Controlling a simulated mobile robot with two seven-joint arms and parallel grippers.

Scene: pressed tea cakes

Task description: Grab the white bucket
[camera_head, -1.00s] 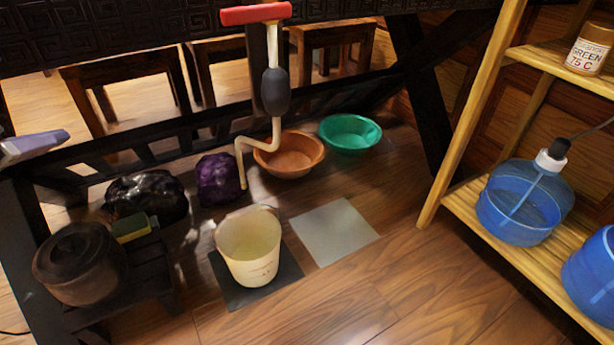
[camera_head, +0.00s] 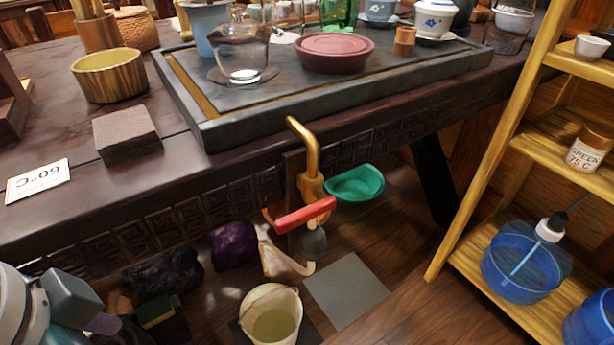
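The white bucket (camera_head: 270,318) stands upright on the floor under the tea table, at the bottom edge of the head view. Its open top faces me and its inside looks yellowish; its base is cut off or hard to see. My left gripper (camera_head: 105,323) and part of its arm show at the lower left corner. It is well to the left of the bucket and not touching it. Its fingers are mostly cut off, so its opening cannot be judged. My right gripper is not in view.
A tap with a red handle (camera_head: 305,215) hangs at the table edge above the bucket. A tea tray (camera_head: 215,132) with teaware lies on the table. A green basin (camera_head: 354,184), purple bag (camera_head: 232,245) and black bag (camera_head: 165,278) lie below. A wooden shelf (camera_head: 480,150) stands right.

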